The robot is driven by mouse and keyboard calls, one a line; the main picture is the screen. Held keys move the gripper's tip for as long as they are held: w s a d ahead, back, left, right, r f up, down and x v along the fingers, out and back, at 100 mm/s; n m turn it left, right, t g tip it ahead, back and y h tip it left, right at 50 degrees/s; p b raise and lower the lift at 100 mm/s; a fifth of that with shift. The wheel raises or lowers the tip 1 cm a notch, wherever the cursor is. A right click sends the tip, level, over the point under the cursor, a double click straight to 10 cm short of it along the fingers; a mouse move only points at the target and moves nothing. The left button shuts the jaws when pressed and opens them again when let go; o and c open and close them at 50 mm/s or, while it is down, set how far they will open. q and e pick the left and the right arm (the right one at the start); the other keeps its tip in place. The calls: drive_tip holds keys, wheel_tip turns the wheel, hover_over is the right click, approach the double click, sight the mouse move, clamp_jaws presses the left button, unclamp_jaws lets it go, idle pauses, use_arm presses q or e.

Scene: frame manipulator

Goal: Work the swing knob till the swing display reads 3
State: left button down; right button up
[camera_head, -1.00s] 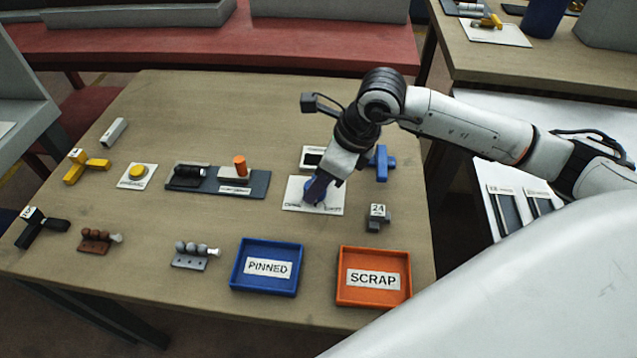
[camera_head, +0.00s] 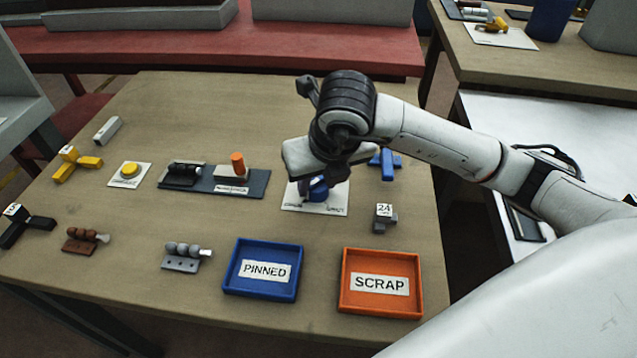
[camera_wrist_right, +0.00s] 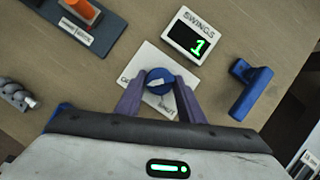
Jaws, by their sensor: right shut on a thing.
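The swing knob is a blue round dial (camera_wrist_right: 160,82) on a white plate (camera_wrist_right: 140,62) in the right wrist view. It also shows in the head view (camera_head: 319,188), partly behind my wrist. The swing display (camera_wrist_right: 198,36) is a white-framed black screen reading a green 1 above the knob in the right wrist view; in the head view my arm hides it. My right gripper (camera_wrist_right: 155,95) is shut on the knob, one finger on each side. My left gripper is not in view.
A blue T-shaped piece (camera_head: 384,160) and a grey block tagged 24 (camera_head: 384,218) lie right of the plate. A blue PINNED tray (camera_head: 232,284) and an orange SCRAP tray (camera_head: 346,302) stand in front. A slate base (camera_head: 204,182) with an orange peg lies left.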

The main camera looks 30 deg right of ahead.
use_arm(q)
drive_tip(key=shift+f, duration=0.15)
use_arm(e)
drive_tip(key=shift+m, duration=0.4)
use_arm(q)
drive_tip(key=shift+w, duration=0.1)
use_arm(e)
drive_tip(key=shift+m, duration=0.3)
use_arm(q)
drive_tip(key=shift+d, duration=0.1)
use_arm(e)
drive_tip(key=o, duration=1.1)
drive_tip(key=shift+c, duration=0.2)
use_arm(q)
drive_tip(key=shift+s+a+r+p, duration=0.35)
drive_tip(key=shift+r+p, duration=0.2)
drive_tip(key=shift+p, duration=0.45)
use_arm(e)
drive_tip(key=v, duration=1)
drive_tip(key=shift+a+r, duration=0.2)
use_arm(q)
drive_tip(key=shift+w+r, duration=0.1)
